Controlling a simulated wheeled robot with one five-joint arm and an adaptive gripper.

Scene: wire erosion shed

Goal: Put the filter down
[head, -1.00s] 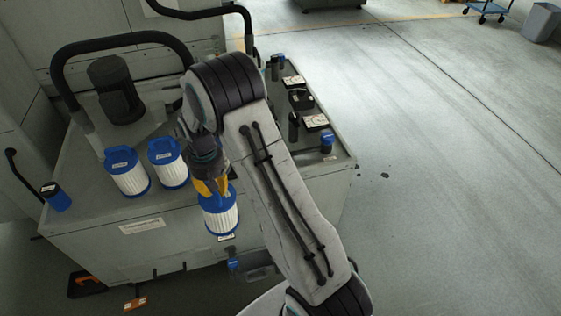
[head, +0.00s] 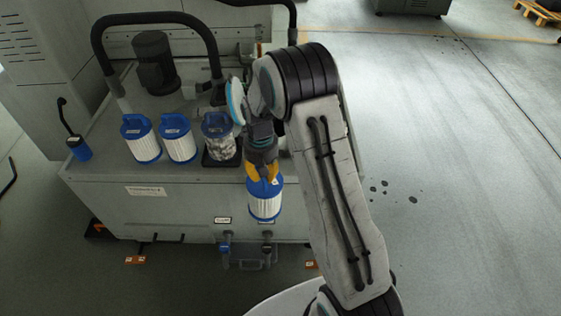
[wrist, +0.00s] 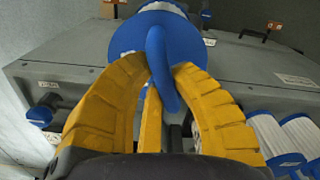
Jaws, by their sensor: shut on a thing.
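The filter (head: 265,204) is a white pleated cylinder with a blue cap and handle. My gripper (head: 263,173) is shut on its handle and holds it upright in front of the grey cabinet's front face. In the wrist view the yellow fingers close around the blue handle (wrist: 159,60), and the cap hides most of the filter body. Two similar white filters stand on the cabinet top (head: 112,167), a left one (head: 144,145) and a right one (head: 179,144). A dirty grey filter (head: 218,135) with a blue cap stands on a dark square base beside them.
A dark motor (head: 154,62) and black hoses (head: 150,18) stand at the back of the cabinet. Blue-handled valves (head: 226,249) stick out low in front. The floor at right (head: 450,170) is open, with dark spots.

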